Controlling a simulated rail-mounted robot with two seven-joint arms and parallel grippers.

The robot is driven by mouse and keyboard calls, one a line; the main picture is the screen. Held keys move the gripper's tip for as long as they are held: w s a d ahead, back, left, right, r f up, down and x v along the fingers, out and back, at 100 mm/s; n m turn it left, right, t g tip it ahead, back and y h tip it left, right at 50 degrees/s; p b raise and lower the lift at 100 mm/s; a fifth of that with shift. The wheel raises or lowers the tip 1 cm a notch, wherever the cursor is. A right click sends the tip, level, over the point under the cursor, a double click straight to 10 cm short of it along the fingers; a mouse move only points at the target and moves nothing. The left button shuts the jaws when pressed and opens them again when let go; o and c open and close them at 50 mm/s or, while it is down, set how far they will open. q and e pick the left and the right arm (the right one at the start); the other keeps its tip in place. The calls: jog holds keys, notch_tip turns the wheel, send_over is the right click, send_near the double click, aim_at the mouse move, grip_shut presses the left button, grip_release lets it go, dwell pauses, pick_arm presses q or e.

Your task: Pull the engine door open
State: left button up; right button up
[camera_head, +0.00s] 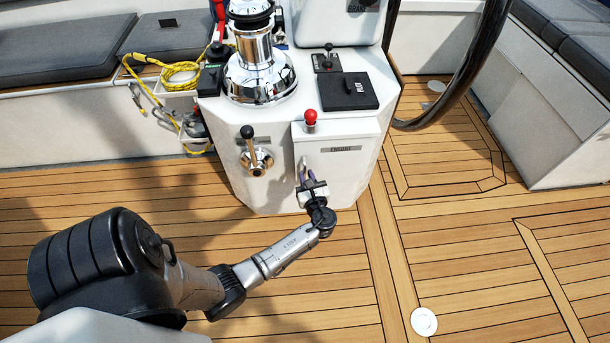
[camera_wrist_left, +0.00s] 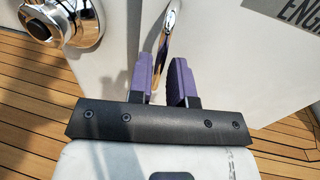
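The engine door (camera_head: 345,172) is a white panel on the front of the white console, labelled ENGINE; it also fills the upper right of the left wrist view (camera_wrist_left: 235,60). It looks flush or nearly so; I see no clear gap. Its slim chrome handle (camera_head: 304,167) stands upright near the door's left edge. In the left wrist view the handle (camera_wrist_left: 170,28) runs down between the purple fingers. My left gripper (camera_head: 306,181) is open at the handle's lower part, with a visible gap between its fingers (camera_wrist_left: 163,82). My right gripper is not in view.
A chrome fitting with a black lever (camera_head: 250,150) sits left of the door. A red-knobbed lever (camera_head: 310,120) stands above it. A steering wheel rim (camera_head: 465,75) rises at the right. The teak deck (camera_head: 320,290) before the console is mostly clear, apart from my arm.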

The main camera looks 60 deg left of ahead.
pick_arm(q)
jog(key=shift+x, duration=1.05)
grip_shut()
